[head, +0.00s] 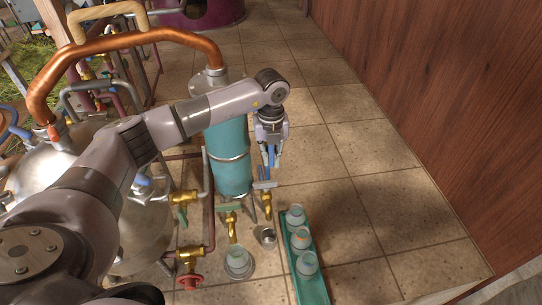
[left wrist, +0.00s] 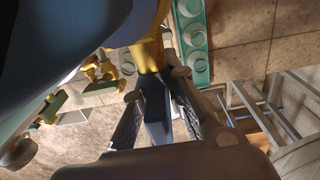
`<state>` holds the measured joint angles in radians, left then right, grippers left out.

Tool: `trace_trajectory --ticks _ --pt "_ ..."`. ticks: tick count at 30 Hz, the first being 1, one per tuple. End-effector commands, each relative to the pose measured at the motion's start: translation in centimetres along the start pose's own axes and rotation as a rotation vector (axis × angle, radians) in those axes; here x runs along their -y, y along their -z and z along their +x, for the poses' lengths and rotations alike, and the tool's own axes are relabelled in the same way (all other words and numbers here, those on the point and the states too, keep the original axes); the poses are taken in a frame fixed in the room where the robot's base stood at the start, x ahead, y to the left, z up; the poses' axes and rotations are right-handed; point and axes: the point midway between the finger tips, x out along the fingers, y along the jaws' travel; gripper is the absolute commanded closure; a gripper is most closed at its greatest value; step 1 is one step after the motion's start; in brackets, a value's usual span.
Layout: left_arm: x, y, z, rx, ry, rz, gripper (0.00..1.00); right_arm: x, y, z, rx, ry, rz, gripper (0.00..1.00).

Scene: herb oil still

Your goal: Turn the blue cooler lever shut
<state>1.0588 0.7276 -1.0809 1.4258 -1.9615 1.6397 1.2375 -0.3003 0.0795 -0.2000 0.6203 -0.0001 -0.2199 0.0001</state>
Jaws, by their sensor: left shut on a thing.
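The blue lever (head: 271,156) stands between the fingers of my left gripper (head: 270,150), beside the teal cooler cylinder (head: 229,160). In the left wrist view the blue lever (left wrist: 155,118) runs from a brass valve (left wrist: 148,56) in between the two dark finger pads of the left gripper (left wrist: 155,105). The gripper is shut on it. In the head view the brass valve (head: 265,203) sits just below, with a pale blue-grey piece (head: 264,184) across its top. The fingers partly hide the lever, so its exact angle is hard to tell. My right gripper is out of sight.
Brass valves with green levers (head: 229,207) stand to the left, with a red handwheel (head: 190,282) below them. A teal tray (head: 314,291) with several jars lies to the right of the valves. A jar (head: 238,260) stands near them. Tiled floor is clear before the wood wall (head: 455,90).

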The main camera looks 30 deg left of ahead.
Motion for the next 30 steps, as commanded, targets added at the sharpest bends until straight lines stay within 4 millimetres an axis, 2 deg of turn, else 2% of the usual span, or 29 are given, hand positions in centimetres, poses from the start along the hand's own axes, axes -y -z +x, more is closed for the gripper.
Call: trace_trajectory --ticks 4,14,24,25,30 --pt "0.2 0.0 -0.1 0.000 -0.036 0.003 1.00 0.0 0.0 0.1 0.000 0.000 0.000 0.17" --pt "-0.2 0.0 0.0 0.001 -0.346 0.001 1.00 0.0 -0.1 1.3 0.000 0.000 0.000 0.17" --pt "-0.4 0.0 -0.2 0.000 -0.372 0.001 1.00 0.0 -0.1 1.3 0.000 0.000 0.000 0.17" --pt "-0.4 0.0 -0.2 0.000 -0.372 0.001 0.88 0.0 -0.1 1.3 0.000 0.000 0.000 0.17" --pt "-0.4 0.0 -0.2 0.000 -0.372 0.000 0.76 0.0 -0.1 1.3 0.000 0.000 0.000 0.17"
